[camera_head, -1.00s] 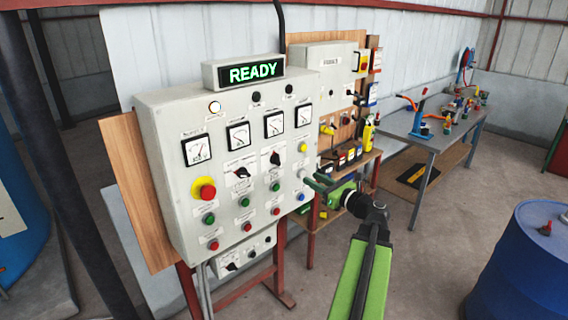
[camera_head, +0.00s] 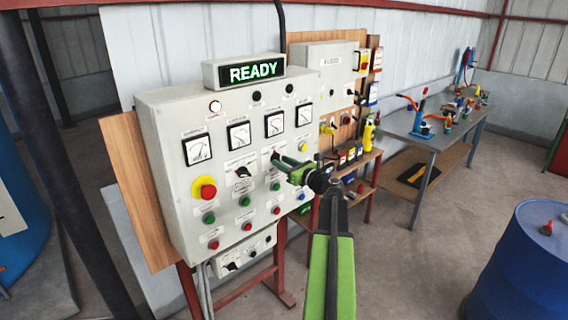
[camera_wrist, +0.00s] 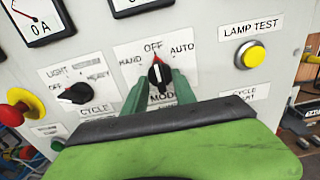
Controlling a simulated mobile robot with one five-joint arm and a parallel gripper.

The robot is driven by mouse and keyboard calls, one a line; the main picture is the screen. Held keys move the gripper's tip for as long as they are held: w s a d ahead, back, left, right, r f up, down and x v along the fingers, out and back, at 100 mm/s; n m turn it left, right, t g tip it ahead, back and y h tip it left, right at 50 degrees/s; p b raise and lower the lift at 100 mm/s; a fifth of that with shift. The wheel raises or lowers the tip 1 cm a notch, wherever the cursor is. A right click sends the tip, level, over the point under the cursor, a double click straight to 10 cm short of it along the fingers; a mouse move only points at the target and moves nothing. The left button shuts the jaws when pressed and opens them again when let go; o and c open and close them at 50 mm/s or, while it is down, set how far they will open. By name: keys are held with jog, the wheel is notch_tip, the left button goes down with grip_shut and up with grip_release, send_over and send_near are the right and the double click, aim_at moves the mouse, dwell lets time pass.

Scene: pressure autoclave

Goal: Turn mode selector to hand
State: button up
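The mode selector (camera_wrist: 159,74) is a black knob with a red pointer mark on the panel. In the wrist view its mark points up at OFF, with HAND to the left and AUTO to the right. My gripper (camera_wrist: 160,90) has its two green fingers apart, one on each side of the knob's lower part. I cannot tell whether they touch it. In the head view my gripper (camera_head: 282,160) is at the panel face, and its fingers hide most of the selector.
The control panel (camera_head: 165,185) shows READY on its display (camera_head: 253,71). Beside the selector are the light/heavy cycle selector (camera_wrist: 73,93) and the yellow lamp test button (camera_wrist: 250,55). A red emergency button (camera_head: 208,192) sits lower left. A blue barrel (camera_head: 520,265) stands at the right.

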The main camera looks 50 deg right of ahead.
jog(key=shift+c, duration=0.3)
grip_shut()
jog(key=shift+n, duration=0.4)
jog(key=n, duration=0.8)
jog(key=shift+n, duration=0.4)
jog(key=shift+f+n, duration=0.1)
jog(key=shift+n, duration=0.2)
